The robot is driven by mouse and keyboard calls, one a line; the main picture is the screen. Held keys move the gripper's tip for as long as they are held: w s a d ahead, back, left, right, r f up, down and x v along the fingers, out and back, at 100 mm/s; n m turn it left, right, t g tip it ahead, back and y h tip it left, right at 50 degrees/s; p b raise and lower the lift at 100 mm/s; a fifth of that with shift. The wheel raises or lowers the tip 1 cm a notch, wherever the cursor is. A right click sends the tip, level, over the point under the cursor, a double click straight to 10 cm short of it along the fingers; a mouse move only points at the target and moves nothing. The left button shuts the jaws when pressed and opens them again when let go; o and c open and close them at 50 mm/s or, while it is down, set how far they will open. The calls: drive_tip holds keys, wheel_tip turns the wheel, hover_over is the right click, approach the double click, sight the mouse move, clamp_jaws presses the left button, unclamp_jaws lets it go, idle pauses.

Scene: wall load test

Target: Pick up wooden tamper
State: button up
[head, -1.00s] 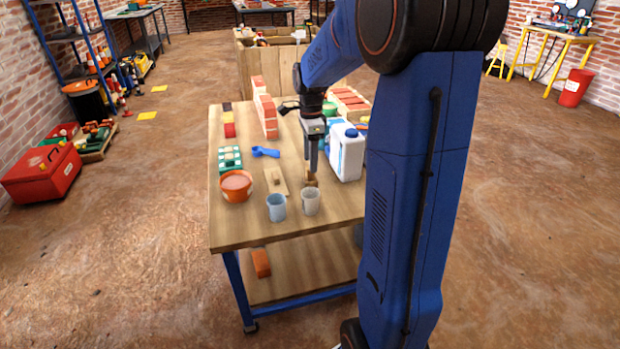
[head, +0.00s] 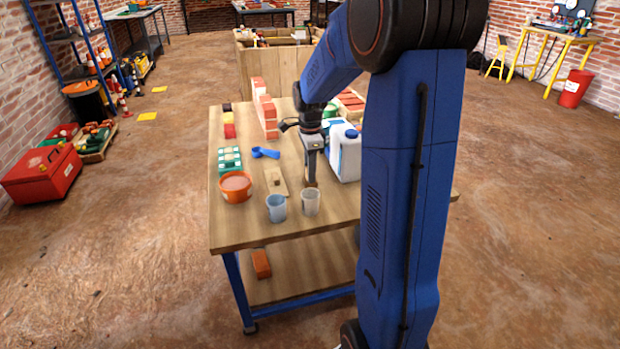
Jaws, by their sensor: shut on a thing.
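The wooden tamper (head: 311,184) is a small brown piece on the wooden worktable, just behind the clear cup and in front of the white jug. Mostly my gripper covers it, so little of it shows. My gripper (head: 310,176) points straight down over it, with its fingers shut on it low at the table. I cannot tell any gap between the tamper and the tabletop.
A white jug (head: 347,158) is close at the right. A wooden float (head: 277,183), orange bucket (head: 236,188) and blue scoop (head: 265,153) lie left. The table's front left corner (head: 232,235) is bare.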

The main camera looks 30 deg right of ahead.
drive_tip(key=shift+r, duration=0.15)
wheel_tip(320, 180, up, 10)
drive_tip(key=shift+f, duration=0.1)
idle(0.4)
drive_tip(key=shift+o, duration=0.7)
